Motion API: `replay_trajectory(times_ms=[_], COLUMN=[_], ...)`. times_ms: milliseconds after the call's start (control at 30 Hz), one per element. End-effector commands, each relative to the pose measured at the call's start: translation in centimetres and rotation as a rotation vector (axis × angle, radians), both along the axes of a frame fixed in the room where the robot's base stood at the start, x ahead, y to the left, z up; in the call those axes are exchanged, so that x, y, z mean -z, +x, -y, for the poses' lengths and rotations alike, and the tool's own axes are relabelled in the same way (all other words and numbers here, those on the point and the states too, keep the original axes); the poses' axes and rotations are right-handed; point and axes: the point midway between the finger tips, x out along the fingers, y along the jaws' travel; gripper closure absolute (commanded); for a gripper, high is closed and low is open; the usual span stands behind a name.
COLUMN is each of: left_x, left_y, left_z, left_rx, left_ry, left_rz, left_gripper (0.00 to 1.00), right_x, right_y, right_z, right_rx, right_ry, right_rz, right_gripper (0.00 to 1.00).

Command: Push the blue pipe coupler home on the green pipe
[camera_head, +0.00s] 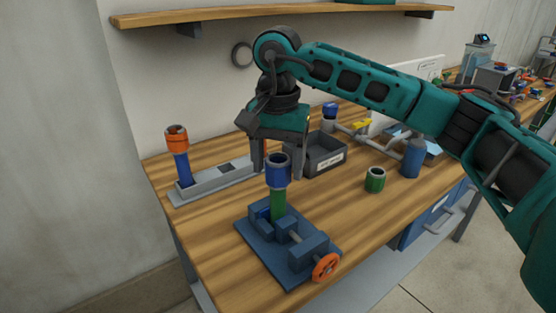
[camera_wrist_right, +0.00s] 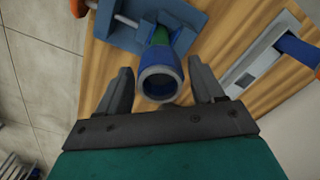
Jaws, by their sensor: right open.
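The green pipe (camera_head: 278,203) stands upright in a blue vise (camera_head: 290,243) with an orange handwheel. The blue pipe coupler (camera_head: 278,171) sits upright on the pipe's top end, with green pipe showing below it; how deep it sits cannot be told. In the right wrist view the coupler's open end (camera_wrist_right: 160,84) faces the camera between the fingers. My right gripper (camera_head: 279,174) points down at the coupler with its fingers apart, one on each side. In the wrist view gaps show between the fingers and the coupler. My left gripper is not in view.
An orange coupler on a blue pipe (camera_head: 178,155) stands in a grey rack (camera_head: 215,182) at the left. A dark bin (camera_head: 322,155) is behind the vise. A green ring (camera_head: 375,180) and a blue cylinder (camera_head: 412,158) stand at the right. A shelf (camera_head: 260,14) hangs above.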

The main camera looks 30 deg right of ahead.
Motion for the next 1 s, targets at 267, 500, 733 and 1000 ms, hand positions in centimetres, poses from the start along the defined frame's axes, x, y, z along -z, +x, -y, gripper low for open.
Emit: replay_trajectory(times_ms=[267,500,733,1000], left_x=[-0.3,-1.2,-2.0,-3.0], left_y=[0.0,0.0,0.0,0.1], left_z=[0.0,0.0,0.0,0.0], left_rx=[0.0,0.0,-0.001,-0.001], left_ry=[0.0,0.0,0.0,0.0], left_rz=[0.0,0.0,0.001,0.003], left_gripper=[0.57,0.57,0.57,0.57], right_x=[-0.5,-1.7,-2.9,-4.2], right_y=[0.0,0.0,0.0,0.0], right_z=[0.0,0.0,0.0,0.0], right_rx=[0.0,0.0,0.001,0.0], right_ry=[0.0,0.0,0.0,0.001], right_rz=[0.0,0.0,0.0,0.001], right_gripper=[0.33,0.33,0.33,0.33])
